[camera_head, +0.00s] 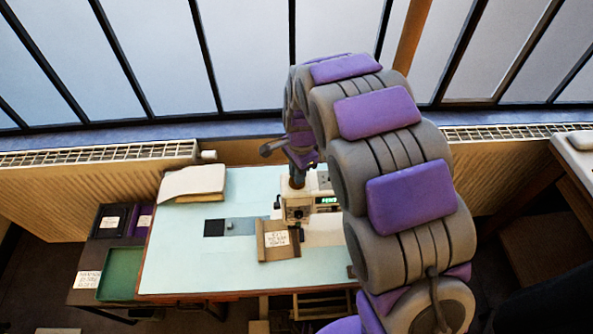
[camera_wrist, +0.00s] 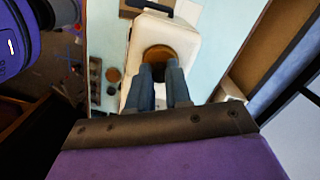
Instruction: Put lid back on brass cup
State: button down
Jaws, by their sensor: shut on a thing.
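My gripper (camera_wrist: 160,72) points down over the white sewing machine, its two dark fingers a little apart. A round brown, brass-coloured thing (camera_wrist: 157,54) shows at and between the fingertips, and the gripper is shut on it. I cannot tell whether it is the lid or the cup with its lid, as the fingers hide part of it. In the head view my gripper (camera_head: 298,158) is small and partly hidden, above the machine. A small round brown thing (camera_wrist: 113,75) lies left of the machine in the wrist view; I cannot tell what it is.
The sewing machine (camera_head: 297,211) stands on the pale blue table (camera_head: 190,265). A brown board with a label (camera_head: 264,241) is in front of it. Folded cloth (camera_head: 193,182) lies at the back left. A green tray (camera_head: 121,272) stands left of the table. The table's front left is clear.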

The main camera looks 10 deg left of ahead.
jog(key=shift+c, duration=2.4)
grip_release()
jog(key=shift+r, duration=0.1)
jog(key=shift+r+p, duration=1.6)
jog(key=shift+r, duration=1.8)
jog(key=shift+c, duration=0.2)
grip_shut()
jog(key=shift+f, duration=0.25)
